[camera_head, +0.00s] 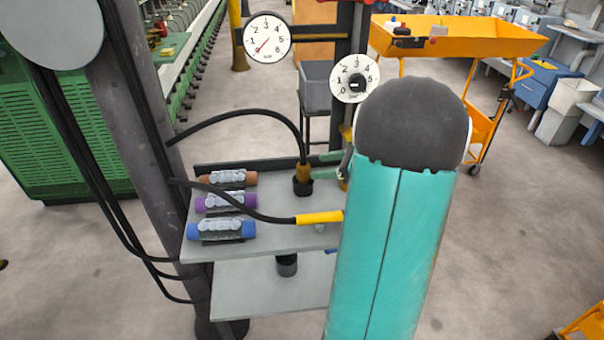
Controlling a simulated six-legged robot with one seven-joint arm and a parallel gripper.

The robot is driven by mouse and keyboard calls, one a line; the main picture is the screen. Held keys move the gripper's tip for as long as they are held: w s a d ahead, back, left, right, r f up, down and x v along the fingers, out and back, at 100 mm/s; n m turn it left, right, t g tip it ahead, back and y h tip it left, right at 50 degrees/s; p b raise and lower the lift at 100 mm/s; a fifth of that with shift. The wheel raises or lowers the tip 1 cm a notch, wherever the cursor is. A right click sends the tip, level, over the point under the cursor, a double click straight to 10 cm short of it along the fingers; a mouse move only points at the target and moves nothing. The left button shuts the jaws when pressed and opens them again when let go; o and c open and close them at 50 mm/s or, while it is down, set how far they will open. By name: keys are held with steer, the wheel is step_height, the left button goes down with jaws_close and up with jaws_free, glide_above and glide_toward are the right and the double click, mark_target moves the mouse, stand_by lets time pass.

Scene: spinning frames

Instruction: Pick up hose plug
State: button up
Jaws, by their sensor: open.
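A hose plug (304,171) with a yellow-brown body stands upright in a black round holder (302,187) on the grey shelf. Its black hose arches up and off to the left. A second, yellow hose plug (318,217) lies level over the shelf's front part, and its right end is hidden by my teal arm. My gripper (326,165) shows only as two green fingers just right of the upright plug. They are apart and open, and the rest is hidden behind my arm. I cannot tell whether they touch the plug.
Brown (228,178), purple (225,201) and blue (221,230) couplings lie on the shelf (270,237) at left. A grey post (150,130) with hanging hoses stands beside them. Pressure gauges (267,38) hang behind. An orange cart (455,40) stands at the back right.

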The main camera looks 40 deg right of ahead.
mark_target(303, 175)
steer(key=x, duration=0.8)
steer(key=shift+w+a+f, duration=0.1)
steer(key=shift+a+f, duration=0.05)
steer(key=shift+a, duration=0.05)
steer(key=shift+c, duration=0.2)
steer(key=c, duration=1.1)
